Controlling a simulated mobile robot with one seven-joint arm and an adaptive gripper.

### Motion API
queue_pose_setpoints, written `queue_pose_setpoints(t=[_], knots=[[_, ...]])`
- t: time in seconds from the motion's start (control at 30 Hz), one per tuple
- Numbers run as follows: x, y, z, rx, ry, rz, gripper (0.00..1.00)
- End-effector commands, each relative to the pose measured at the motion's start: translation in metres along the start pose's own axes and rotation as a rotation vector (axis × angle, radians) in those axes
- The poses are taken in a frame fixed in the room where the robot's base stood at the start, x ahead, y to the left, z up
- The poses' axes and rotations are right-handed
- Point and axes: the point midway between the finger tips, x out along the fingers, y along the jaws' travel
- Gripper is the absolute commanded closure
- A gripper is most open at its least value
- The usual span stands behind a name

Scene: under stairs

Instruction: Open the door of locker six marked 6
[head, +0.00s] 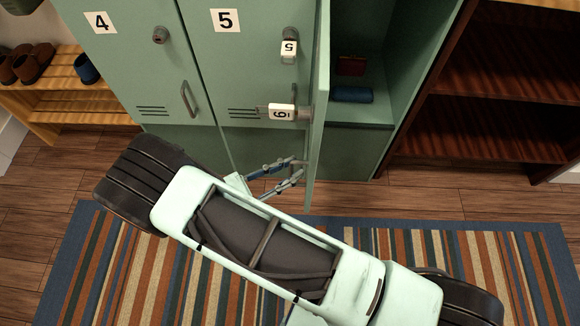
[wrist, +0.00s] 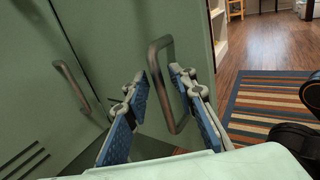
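The door of locker six (head: 318,125) stands swung well out from its frame, nearly edge-on in the head view. A white tag marked 6 (head: 282,112) hangs at its lock. To the right of the door the locker's inside (head: 375,110) shows, with a dark red item (head: 351,65) and a rolled blue item (head: 351,94). In the wrist view the door's grey bar handle (wrist: 155,62) lies between the two blue-padded fingers of my gripper (wrist: 157,77). The fingers are apart, one on each side of the handle, with gaps visible. My gripper also shows beside the door's outer face (head: 298,168).
Lockers 4 (head: 125,50) and 5 (head: 230,60) are shut on the left; a key with a 5 tag (head: 289,50) hangs at locker 5. A dark wooden shelf (head: 490,125) stands right. A shoe rack (head: 65,100) stands far left. A striped rug (head: 80,270) covers the floor.

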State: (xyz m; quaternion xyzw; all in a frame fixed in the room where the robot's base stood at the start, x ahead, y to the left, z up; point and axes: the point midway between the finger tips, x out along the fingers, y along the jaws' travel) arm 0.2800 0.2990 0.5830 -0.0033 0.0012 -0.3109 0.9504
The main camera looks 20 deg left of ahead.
Motion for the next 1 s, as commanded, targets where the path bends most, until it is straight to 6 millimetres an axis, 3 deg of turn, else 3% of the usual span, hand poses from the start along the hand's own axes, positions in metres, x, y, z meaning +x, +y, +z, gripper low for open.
queue_pose_setpoints(t=[0.37, 0.8, 1.0], knots=[[-0.006, 0.002, 0.0, 0.004, 0.0, 0.001, 0.75], [-0.093, 0.001, -0.001, 0.003, 0.001, 0.003, 0.75], [-0.115, 0.001, 0.0, 0.004, 0.0, 0.002, 0.75]])
